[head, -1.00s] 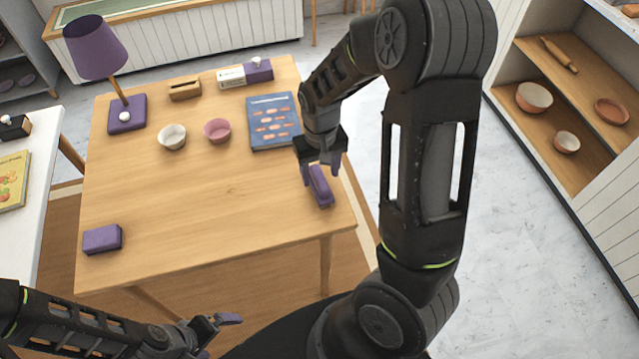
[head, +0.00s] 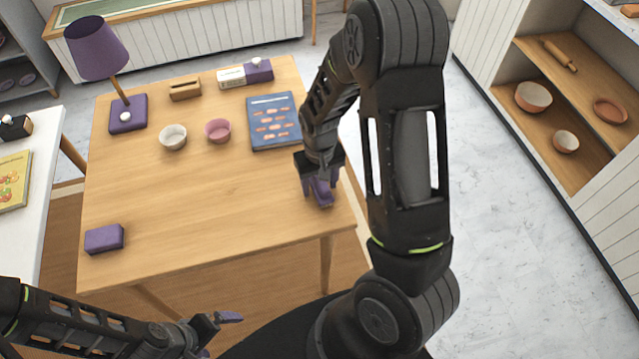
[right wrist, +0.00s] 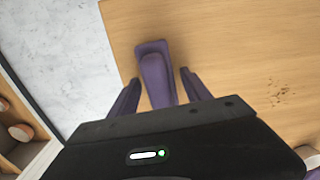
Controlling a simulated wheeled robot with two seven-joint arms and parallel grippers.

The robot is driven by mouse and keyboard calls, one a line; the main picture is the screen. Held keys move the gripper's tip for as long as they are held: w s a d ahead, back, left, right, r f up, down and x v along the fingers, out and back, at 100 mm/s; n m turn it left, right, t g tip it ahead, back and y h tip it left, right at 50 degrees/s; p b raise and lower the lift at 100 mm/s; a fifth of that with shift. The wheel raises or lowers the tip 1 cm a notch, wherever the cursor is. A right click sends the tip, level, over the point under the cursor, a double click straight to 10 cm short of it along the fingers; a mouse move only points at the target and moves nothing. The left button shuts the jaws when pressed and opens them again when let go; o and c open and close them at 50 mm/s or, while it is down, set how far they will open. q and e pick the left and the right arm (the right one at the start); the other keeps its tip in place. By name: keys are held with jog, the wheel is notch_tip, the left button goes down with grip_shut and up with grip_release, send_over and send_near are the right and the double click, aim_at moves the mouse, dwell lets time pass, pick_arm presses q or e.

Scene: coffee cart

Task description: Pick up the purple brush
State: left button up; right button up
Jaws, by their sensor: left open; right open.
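The purple brush (head: 322,193) lies on the wooden table (head: 200,210) near its right edge. It also shows in the right wrist view (right wrist: 157,78), with a raised handle along its top. My right gripper (head: 319,188) is open right over the brush and hides part of it in the head view. In the right wrist view its two purple fingers (right wrist: 158,90) stand on either side of the brush, with a gap to each side. My left gripper (head: 222,333) is open and empty at the bottom of the head view, off the table's front edge.
A purple block (head: 104,239) lies at the table's front left. A blue book (head: 273,121), a pink bowl (head: 218,131), a white bowl (head: 173,137) and a purple lamp (head: 97,48) stand further back.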

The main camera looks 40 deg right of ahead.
jog(key=shift+c, duration=0.4)
grip_shut()
